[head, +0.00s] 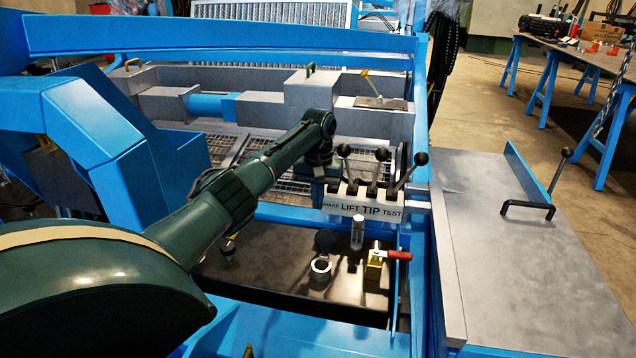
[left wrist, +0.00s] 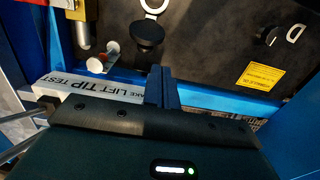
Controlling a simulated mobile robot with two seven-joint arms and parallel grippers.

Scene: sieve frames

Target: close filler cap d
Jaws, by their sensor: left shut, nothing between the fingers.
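A filler neck with a pale metal ring (head: 320,268) stands on the dark panel below the lever block, its round black cap (head: 325,242) swung back and open behind it. In the left wrist view the ring (left wrist: 155,5) is cut by the top edge, with the black cap (left wrist: 147,36) beside it. A second black cap (left wrist: 268,36) with a pale ring (left wrist: 295,33) is at the right there. I cannot read which is d. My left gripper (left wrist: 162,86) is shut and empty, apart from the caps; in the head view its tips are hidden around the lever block. My right gripper is not in view.
The lever block (head: 362,208), marked LIFT, TIP and TEST, carries several black-knobbed levers. A clear tube (head: 357,233) and a red-handled brass valve (head: 376,262) stand near the filler neck. Blue frame rails (head: 421,130) border the panel. A yellow label (left wrist: 260,76) lies right.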

